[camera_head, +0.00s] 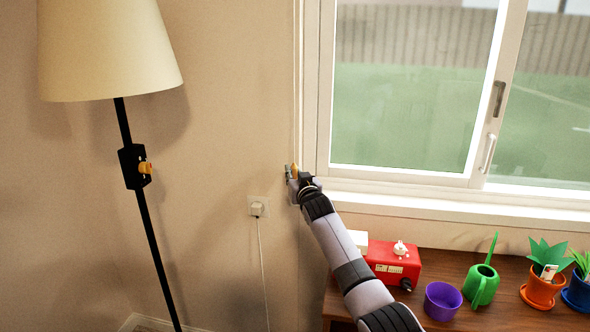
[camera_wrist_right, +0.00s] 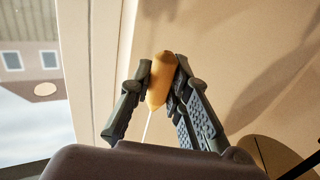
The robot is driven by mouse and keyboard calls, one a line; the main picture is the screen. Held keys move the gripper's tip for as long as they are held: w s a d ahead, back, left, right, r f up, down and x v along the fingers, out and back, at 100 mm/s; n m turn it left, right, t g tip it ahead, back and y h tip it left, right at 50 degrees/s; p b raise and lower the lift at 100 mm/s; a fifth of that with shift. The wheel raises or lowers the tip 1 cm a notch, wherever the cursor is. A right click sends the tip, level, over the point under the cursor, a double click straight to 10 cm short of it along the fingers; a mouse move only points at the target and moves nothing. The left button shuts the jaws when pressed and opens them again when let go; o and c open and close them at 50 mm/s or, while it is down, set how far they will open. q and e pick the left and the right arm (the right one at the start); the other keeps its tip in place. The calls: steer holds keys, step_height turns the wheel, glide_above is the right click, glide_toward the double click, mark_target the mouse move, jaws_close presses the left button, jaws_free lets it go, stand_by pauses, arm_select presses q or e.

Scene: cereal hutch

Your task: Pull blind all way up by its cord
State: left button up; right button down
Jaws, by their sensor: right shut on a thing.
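The blind's cord (camera_head: 296,90) runs down the wall just left of the window frame in the head view. My right gripper (camera_head: 292,173) is at the lower end of the cord, beside the window's left edge. In the right wrist view, its fingers (camera_wrist_right: 160,88) are shut on an orange-yellow cord pull (camera_wrist_right: 161,77), with a short piece of white cord (camera_wrist_right: 148,126) showing at one end. The blind itself does not show in either view; the visible part of the window (camera_head: 415,110) is uncovered. My left gripper is not in view.
A floor lamp (camera_head: 108,50) stands at the left. A wooden surface (camera_head: 432,262) under the window holds a red box (camera_head: 393,262), purple cup (camera_head: 442,300), green watering can (camera_head: 481,284) and potted plants (camera_head: 541,290).

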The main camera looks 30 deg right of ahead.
step_height(320, 180, down, 3)
steer(key=shift+r+b, duration=0.2)
steer(key=shift+b, duration=0.25)
steer(key=shift+f, duration=0.4)
steer(key=c, duration=1.8)
jaws_free()
steer(key=shift+c, duration=0.2)
steer(key=shift+o, duration=1.2)
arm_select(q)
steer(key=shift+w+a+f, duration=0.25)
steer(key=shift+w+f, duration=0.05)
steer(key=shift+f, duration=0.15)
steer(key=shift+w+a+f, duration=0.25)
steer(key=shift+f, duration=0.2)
arm_select(e)
steer(key=shift+o, duration=0.6)
steer(key=shift+r, duration=0.25)
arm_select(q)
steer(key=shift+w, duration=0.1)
arm_select(e)
steer(key=s+a, duration=0.2)
steer(key=s, duration=1)
steer(key=shift+w, duration=0.1)
